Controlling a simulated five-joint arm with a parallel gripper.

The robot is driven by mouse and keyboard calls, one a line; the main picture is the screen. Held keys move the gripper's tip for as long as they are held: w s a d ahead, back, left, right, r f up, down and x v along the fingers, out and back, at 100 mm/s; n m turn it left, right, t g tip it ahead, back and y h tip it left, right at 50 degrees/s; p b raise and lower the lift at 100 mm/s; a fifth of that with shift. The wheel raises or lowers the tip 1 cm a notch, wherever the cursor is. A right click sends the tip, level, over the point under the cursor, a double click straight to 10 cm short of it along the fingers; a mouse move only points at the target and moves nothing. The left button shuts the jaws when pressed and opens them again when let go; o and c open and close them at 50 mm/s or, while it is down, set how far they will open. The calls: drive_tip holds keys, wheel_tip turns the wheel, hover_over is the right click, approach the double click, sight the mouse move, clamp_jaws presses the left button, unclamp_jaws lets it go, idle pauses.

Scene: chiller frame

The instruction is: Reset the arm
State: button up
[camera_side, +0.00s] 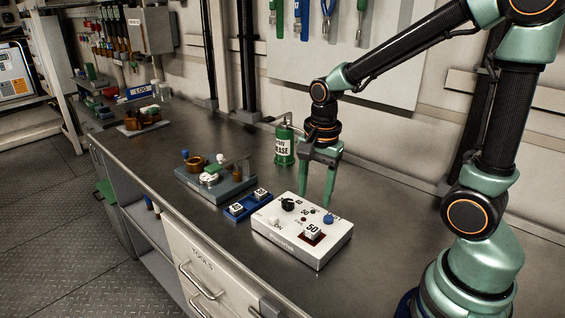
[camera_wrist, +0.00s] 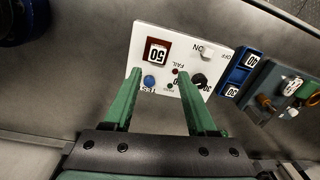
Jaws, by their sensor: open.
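My gripper (camera_side: 316,198) hangs fingers down above the back edge of a white test box (camera_side: 285,244) on the bench. Its two green fingers are apart with nothing between them, and they also show in the wrist view (camera_wrist: 160,74). The box has a black knob (camera_side: 288,204), a blue button (camera_side: 327,218), small lamps and a white switch (camera_side: 273,220). The fingers appear clear of the box, but the exact gap cannot be told.
A blue tray (camera_side: 238,211) with two numbered white blocks lies left of the box. A grey fixture (camera_side: 222,190) with several small parts stands beyond it. A green grease can (camera_side: 284,145) stands behind, near my gripper. The bench (camera_side: 385,215) is clear right of the box.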

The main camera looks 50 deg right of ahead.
drive_tip(key=s+a+r+n+t, duration=0.2)
drive_tip(key=r+n, duration=0.7)
drive_tip(key=n, duration=0.5)
drive_tip(key=s+t, duration=0.1)
drive_tip(key=t, duration=0.1)
drive_tip(key=shift+r+n+t, duration=0.3)
drive_tip(key=shift+t, duration=0.1)
drive_tip(key=shift+o, duration=0.6)
drive_tip(key=shift+s+a+r+n, duration=0.1)
drive_tip(key=shift+s+r+n, duration=0.05)
drive_tip(key=shift+n, duration=0.35)
drive_tip(key=o, duration=0.6)
drive_tip(key=shift+r, duration=0.1)
drive_tip(key=shift+c, duration=0.2)
drive_tip(key=w+d+f+m+g, duration=0.1)
drive_tip(key=f+m, duration=0.3)
drive_tip(key=m, duration=0.2)
drive_tip(key=w+f+m+g, duration=0.1)
drive_tip(key=f+m+g, duration=0.1)
drive_tip(key=f+m, duration=0.2)
drive_tip(key=w+d+f+m+g, duration=0.1)
drive_tip(key=f+m+g, duration=0.1)
drive_tip(key=f+m, duration=0.2)
drive_tip(key=shift+w+d+f+m, duration=0.15)
drive_tip(key=shift+m, duration=0.75)
drive_tip(key=shift+w+d+f+m, duration=0.1)
drive_tip(key=shift+d+m, duration=0.05)
drive_tip(key=shift+m, duration=0.75)
drive_tip(key=shift+r, duration=0.1)
